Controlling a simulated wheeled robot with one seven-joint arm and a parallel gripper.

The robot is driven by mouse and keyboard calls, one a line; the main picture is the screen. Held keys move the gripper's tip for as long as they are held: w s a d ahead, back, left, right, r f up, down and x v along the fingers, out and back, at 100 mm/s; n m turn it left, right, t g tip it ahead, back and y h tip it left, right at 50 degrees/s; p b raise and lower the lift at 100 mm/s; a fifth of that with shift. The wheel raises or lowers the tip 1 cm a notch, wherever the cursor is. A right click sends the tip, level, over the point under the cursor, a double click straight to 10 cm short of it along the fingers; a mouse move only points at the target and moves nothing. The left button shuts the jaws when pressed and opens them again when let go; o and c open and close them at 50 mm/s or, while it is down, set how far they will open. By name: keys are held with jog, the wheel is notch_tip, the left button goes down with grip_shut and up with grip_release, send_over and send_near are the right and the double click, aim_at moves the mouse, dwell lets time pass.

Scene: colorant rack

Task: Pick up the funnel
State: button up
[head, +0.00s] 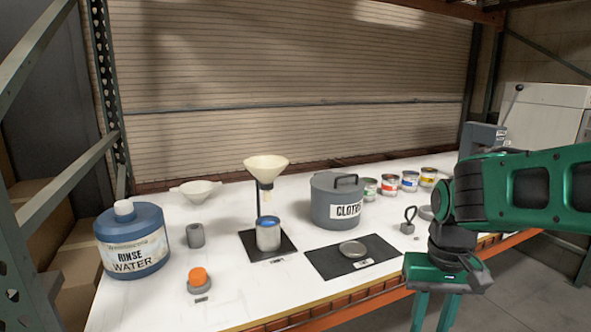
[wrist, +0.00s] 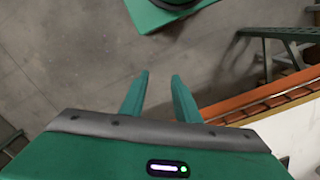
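A cream funnel (head: 266,168) sits upright, wide mouth up, at the top of a thin dark stand (head: 258,198) on the white table. Its spout points down over an open metal can (head: 268,238) with blue inside. My gripper (head: 432,322) is in front of the table's front edge, to the right of the funnel and well apart from it, with its fingers pointing down. In the wrist view my gripper (wrist: 160,76) has its two green fingers apart with nothing between them. The funnel is not in the wrist view.
A grey lidded pot (head: 327,212) marked CLOTHS stands right of the funnel. A blue rinse water jug (head: 133,245), a grey cylinder (head: 195,236) and a shallow white bowl-like piece (head: 196,188) are left. A dark mat with a round lid (head: 352,249) lies in front.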

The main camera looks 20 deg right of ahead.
jog(key=shift+w+a+r, duration=0.1)
jog(key=shift+w+a, duration=0.2)
jog(key=shift+a, duration=0.1)
jog(key=m+t, duration=0.8)
jog(key=m, duration=0.2)
send_near(272, 173)
jog(key=d, duration=0.1)
jog(key=shift+y, duration=0.4)
jog(key=x, duration=1)
jog(key=shift+w, duration=0.4)
grip_shut()
